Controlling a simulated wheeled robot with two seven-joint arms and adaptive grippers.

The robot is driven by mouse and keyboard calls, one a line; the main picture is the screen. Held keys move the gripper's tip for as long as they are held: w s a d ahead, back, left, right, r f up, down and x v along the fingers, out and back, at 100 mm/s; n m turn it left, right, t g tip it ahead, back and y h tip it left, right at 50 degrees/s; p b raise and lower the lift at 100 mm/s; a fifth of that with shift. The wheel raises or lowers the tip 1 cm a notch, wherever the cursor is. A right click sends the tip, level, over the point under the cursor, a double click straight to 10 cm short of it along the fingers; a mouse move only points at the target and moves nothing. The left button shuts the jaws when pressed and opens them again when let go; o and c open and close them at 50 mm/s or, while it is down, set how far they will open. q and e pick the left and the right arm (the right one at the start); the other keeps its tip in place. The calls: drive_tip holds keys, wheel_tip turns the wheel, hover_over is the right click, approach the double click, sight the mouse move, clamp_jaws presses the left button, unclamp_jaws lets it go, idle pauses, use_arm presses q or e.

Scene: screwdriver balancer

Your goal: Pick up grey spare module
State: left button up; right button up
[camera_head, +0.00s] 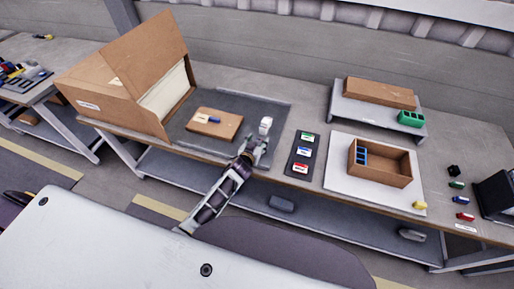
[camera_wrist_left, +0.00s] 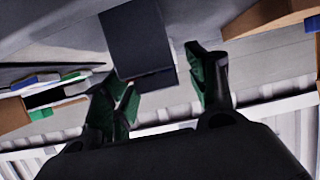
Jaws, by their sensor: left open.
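A small light grey block (camera_head: 265,124), which looks like the grey spare module, stands upright at the right side of the dark grey mat. My left gripper (camera_head: 259,145) is open just in front of it, its fingers pointing towards it. The left wrist view shows the open gripper (camera_wrist_left: 165,85) with nothing clasped between its green-padded fingers. A dark rectangular block (camera_wrist_left: 138,40) shows ahead of the fingers there. I cannot tell for sure that it is the same block, nor whether a finger touches it. My right gripper is not in view.
A brown board (camera_head: 226,131) lies on the mat (camera_head: 182,133) beside an open cardboard box (camera_head: 128,85). A black strip (camera_head: 292,168) with coloured modules lies right of my gripper. Further right are a brown crate (camera_head: 388,181) and a raised shelf (camera_head: 352,110) with a green holder (camera_head: 411,118).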

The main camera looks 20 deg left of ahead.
sight(257, 142)
use_arm(q)
drive_tip(key=c, duration=1.2)
drive_tip(key=shift+r, duration=5)
